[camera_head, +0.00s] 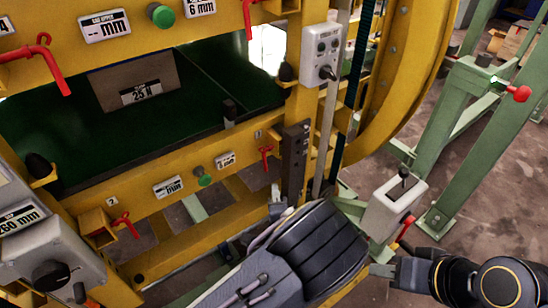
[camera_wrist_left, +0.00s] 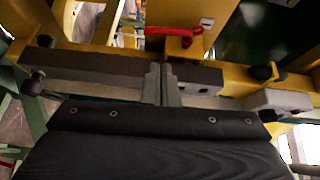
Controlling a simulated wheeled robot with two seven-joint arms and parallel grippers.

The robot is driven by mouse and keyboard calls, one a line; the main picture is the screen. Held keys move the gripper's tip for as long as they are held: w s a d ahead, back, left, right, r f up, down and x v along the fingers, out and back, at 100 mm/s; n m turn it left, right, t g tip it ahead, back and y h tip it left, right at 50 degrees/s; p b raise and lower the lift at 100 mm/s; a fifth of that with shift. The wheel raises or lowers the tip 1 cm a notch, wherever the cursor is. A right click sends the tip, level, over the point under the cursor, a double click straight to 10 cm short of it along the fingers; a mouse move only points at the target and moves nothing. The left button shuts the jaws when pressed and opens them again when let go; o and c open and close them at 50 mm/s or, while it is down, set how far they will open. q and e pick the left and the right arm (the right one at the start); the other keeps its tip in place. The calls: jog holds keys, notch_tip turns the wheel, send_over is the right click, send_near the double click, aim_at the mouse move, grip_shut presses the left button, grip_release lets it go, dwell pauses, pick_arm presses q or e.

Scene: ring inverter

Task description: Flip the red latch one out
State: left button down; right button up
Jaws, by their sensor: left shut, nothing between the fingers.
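Several red latches show in the head view. One (camera_head: 266,154) hangs on the lower yellow beam near the upright post, another (camera_head: 122,221) is at the beam's lower left, and others are at the upper left (camera_head: 36,56) and top (camera_head: 248,15). In the left wrist view a red latch (camera_wrist_left: 176,32) on a yellow bracket lies beyond the fingertips, apart from them. My left gripper (camera_head: 279,199) is below the latch near the post, partly hidden by its wrist; its fingers (camera_wrist_left: 162,78) are shut and empty. My right gripper (camera_head: 380,270) is at the lower right; its opening is unclear.
A dark post (camera_head: 294,160) stands beside the left gripper. A grey control box (camera_head: 320,52) is above it. A grey lever box (camera_head: 394,204) and green frame (camera_head: 462,108) are to the right. Green knobs (camera_head: 204,180) and labels line the yellow beam.

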pick_arm(q)
jog(key=shift+d, duration=0.1)
jog(key=shift+w, duration=0.1)
